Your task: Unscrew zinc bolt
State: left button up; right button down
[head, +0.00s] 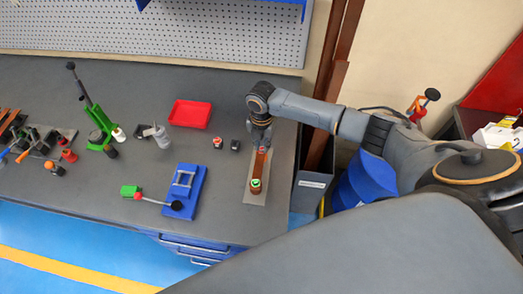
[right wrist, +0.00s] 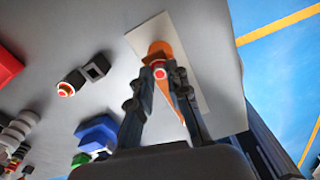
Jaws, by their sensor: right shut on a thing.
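A copper-coloured bar (head: 258,166) lies on a pale flat plate (head: 249,197) at the right end of the bench. In the right wrist view the bar (right wrist: 160,48) runs beneath my fingers. My right gripper (head: 262,148) reaches down over the bar's far end. In the right wrist view its fingers (right wrist: 160,70) are closed around a small round bolt head with a red ring and pale centre, apparently the zinc bolt (right wrist: 160,74). Its shank is hidden. A green-topped round piece (head: 256,184) sits at the bar's near end. My left gripper is not in view.
A blue fixture (head: 184,191) stands nearer the front edge. Green-framed tools (head: 97,121) are further left. A blue barrel (head: 366,183) stands beyond the bench's right end.

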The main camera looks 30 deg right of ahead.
jog(key=n, duration=0.5)
jog(key=shift+b, duration=0.35)
jog(key=shift+n, duration=0.9)
jog(key=n+b, duration=0.1)
jog(key=n, duration=0.1)
jog(key=shift+n, duration=0.4)
jog(key=shift+n+b, duration=0.3)
jog(key=shift+n, duration=1.9)
